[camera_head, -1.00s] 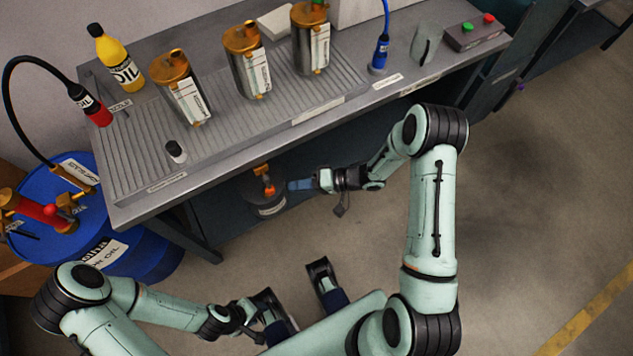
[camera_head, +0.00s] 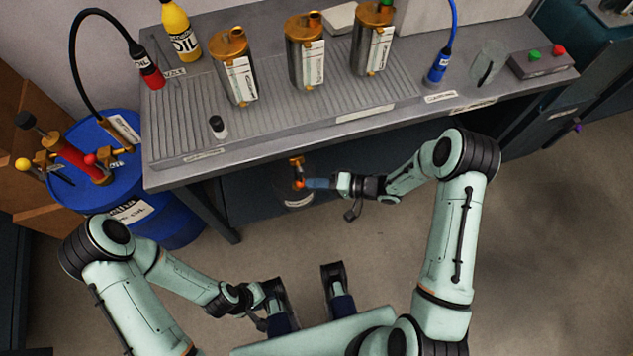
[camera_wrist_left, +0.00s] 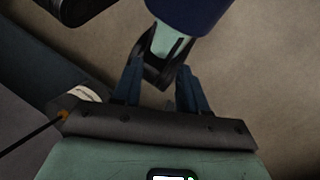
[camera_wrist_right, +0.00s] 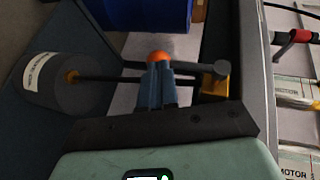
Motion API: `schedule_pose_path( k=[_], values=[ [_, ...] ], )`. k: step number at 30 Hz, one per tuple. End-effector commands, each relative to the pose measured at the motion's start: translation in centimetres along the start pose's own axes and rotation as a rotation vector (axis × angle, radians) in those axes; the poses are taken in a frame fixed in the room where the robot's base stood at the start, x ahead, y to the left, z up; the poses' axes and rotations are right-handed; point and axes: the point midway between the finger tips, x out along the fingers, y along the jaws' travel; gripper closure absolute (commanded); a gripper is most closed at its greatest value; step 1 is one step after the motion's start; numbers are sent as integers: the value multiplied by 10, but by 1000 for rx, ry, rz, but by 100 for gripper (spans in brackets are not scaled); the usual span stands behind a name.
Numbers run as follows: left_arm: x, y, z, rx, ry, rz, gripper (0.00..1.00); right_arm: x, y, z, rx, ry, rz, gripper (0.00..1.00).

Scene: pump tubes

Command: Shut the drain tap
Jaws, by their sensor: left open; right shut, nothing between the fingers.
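The drain tap (camera_head: 296,163) is a brass fitting under the bench's front edge, with an orange knob (camera_head: 298,184) on its handle. A dark can (camera_head: 296,196) with a white label stands below. In the right wrist view the brass tap (camera_wrist_right: 215,86) is at the right and the orange knob (camera_wrist_right: 158,56) is just beyond my fingertips. A thin dark line, stream or rod, runs between tap and can (camera_wrist_right: 60,85). My right gripper (camera_head: 312,183) is shut and empty at the knob; contact is unclear. My left gripper (camera_wrist_left: 155,88) is open and empty, low near my base.
The bench (camera_head: 185,175) overhangs the tap. It carries several metal canisters, a yellow oil bottle (camera_head: 181,30) and a button box (camera_head: 543,62). A blue drum (camera_head: 170,220) stands at the left. The floor (camera_head: 540,230) at the right is clear.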

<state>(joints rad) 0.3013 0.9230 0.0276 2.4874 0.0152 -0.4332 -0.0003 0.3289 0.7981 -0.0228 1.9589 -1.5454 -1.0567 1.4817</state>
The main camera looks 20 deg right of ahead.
Motion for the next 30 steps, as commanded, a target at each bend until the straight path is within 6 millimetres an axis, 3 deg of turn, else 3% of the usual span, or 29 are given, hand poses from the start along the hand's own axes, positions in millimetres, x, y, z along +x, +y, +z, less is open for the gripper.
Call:
schedule_pose_path(
  k=[4,8,24,30],
  values=[
    [9,-2,-4,1,10,2,57,6,5,4,40,1,-70,100],
    [20,-6,-23,-4,59,0,57,13,7,8,87,-1,-159,100],
    [69,-34,-137,-28,354,-19,57,45,0,24,328,-1,-611,100],
    [103,-64,-102,-67,221,-65,57,54,-9,29,417,-1,-780,100]
  ],
)
